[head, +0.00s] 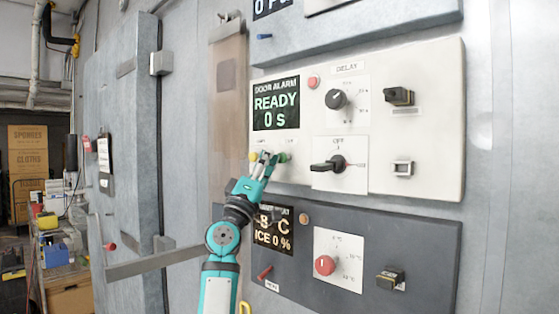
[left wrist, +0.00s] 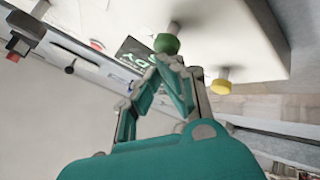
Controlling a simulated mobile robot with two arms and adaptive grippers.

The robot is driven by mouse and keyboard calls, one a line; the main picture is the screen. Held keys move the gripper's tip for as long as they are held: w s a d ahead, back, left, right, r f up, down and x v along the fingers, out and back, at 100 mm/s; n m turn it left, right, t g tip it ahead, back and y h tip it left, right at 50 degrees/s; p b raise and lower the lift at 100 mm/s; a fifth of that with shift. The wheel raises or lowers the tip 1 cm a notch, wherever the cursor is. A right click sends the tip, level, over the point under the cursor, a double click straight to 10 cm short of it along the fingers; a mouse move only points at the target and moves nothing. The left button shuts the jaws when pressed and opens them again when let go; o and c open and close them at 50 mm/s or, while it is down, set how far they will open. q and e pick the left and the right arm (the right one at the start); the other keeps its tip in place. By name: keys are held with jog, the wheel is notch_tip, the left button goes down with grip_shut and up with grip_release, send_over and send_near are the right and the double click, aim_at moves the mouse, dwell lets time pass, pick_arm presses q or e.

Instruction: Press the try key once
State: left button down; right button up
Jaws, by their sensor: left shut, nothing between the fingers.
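The white door alarm panel (head: 430,140) has a display (head: 276,103) reading READY 0 s. Below it are a yellow key (head: 253,156) and a green key (head: 284,157). The small labels above them are too small to read, so I cannot tell which is the try key. My left gripper (head: 267,157) is shut and empty, its fingertips in front of the panel near the green key. In the left wrist view the fingertips (left wrist: 168,62) lie just below the green key (left wrist: 167,44); contact is unclear. The yellow key (left wrist: 221,86) is to their right. My right gripper is not in view.
The same panel carries a red button (head: 313,81), a black delay knob (head: 336,99) and a black rotary switch (head: 330,164). A dark panel (head: 420,250) with a red knob (head: 325,265) is below. A grey door (head: 120,150) stands left.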

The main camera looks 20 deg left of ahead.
pick_arm(q)
jog(key=shift+w+d+b, duration=0.15)
jog(key=shift+w+b, duration=0.25)
jog(key=shift+b, duration=0.1)
dwell(0.3)
dwell(0.4)
jog(key=shift+s+a+p, duration=0.25)
jog(key=shift+s+p, duration=0.35)
jog(key=shift+s, duration=0.3)
jog(key=shift+s, duration=0.1)
jog(key=s, duration=0.1)
jog(key=s+a+p, duration=0.1)
jog(key=s, duration=0.1)
jog(key=s+p, duration=0.1)
jog(key=shift+s+a, duration=0.25)
jog(key=shift+a, duration=0.1)
